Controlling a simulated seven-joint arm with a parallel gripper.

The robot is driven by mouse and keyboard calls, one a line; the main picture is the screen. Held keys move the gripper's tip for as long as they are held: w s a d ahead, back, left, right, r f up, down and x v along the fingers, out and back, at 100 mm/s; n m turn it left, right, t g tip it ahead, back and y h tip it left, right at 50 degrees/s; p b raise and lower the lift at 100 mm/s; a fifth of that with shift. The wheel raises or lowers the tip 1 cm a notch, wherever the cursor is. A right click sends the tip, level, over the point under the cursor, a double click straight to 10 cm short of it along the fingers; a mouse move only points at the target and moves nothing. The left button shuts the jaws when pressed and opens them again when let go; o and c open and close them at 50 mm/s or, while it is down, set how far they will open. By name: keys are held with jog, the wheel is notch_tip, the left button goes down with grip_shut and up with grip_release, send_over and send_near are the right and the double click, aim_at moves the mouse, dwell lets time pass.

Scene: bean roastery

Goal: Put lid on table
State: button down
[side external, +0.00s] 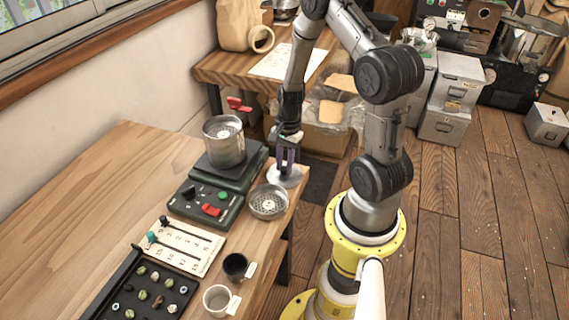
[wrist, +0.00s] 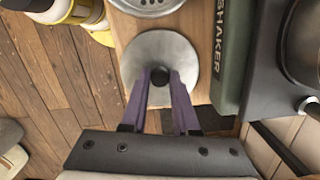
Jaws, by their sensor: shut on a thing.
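The lid (side external: 286,181) is a round grey metal disc with a dark knob. It sits at the right edge of the wooden table (side external: 110,165), right of the shaker machine. In the wrist view the lid (wrist: 178,50) lies flat over or on the table strip (wrist: 122,28), with its knob between my purple fingertips. My gripper (side external: 287,160) points down and is shut on the lid's knob; it also shows in the wrist view (wrist: 160,76). I cannot tell whether the lid touches the table.
A shaker (side external: 207,200) with a metal sieve pot (side external: 224,148) on top stands left of the lid. A perforated sieve (side external: 268,203) lies just in front. Two cups (side external: 235,267), a numbered card (side external: 183,246) and a black sample tray (side external: 150,290) are nearer. The table's left part is clear.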

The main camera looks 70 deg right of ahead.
jog(key=c, duration=0.7)
grip_release()
jog(key=shift+r, duration=0.1)
notch_tip(320, 180, up, 12)
jog(key=d+f, duration=0.1)
jog(key=a+r+n+t+h, duration=0.2)
jog(key=a+r+n, duration=0.6)
jog(key=a+r, duration=0.3)
jog(key=s+a+r+n+t, duration=0.1)
jog(key=s+a+r+n, duration=0.1)
jog(key=s+n, duration=0.1)
jog(key=s+a+r+n+t, duration=0.1)
jog(key=s+a+r+n, duration=0.2)
jog(key=n, duration=0.2)
jog(key=s+a+r+n+t, duration=0.1)
jog(key=s+a+r+n, duration=0.2)
jog(key=n, duration=0.1)
jog(key=shift+s+a+y, duration=0.2)
jog(key=shift+s+y, duration=0.05)
jog(key=shift+y, duration=0.05)
